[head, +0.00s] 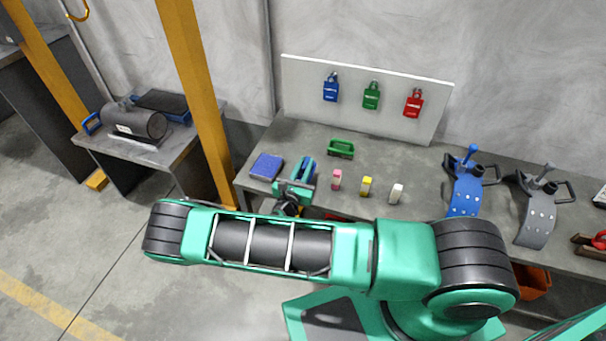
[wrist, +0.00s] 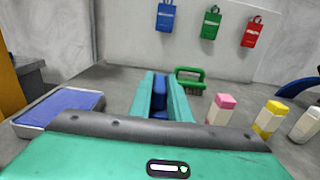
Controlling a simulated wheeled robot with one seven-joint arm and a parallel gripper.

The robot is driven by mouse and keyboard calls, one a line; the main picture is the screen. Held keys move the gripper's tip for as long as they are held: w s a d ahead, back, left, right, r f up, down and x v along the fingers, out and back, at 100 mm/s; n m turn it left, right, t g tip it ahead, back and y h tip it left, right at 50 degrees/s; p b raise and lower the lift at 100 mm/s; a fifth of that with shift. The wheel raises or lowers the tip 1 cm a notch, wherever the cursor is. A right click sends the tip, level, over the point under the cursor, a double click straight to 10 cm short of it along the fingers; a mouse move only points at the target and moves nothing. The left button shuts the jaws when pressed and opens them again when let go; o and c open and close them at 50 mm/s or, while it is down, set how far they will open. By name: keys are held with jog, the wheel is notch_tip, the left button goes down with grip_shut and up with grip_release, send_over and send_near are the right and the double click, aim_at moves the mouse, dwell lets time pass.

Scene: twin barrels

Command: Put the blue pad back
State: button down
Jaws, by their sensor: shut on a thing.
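My gripper (wrist: 160,88) is shut on a narrow blue thing, which I take for the blue pad (wrist: 159,96). The teal fingers hide most of it, so its full shape does not show. In the head view my gripper (head: 301,172) is near the front left of the grey workbench (head: 318,138). A flat square with a blue top and grey rim (head: 266,166) lies on the bench to its left, apart from it. It also shows at the left of the wrist view (wrist: 62,107).
A green brush (head: 341,149) lies behind my gripper. Pink-, yellow- and white-topped blocks (head: 367,187) stand to the right. Blue, green and red padlocks (head: 371,95) hang on a white board behind. A yellow post (head: 195,90) rises at the bench's left end.

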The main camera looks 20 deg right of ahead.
jog(key=shift+w+d+f, duration=0.2)
jog(key=shift+d+f, duration=0.05)
jog(key=shift+f, duration=1.9)
jog(key=c, duration=1.7)
grip_release()
jog(key=shift+o, duration=0.2)
jog(key=shift+a, duration=0.1)
jog(key=v, duration=1.2)
jog(key=shift+r, duration=0.1)
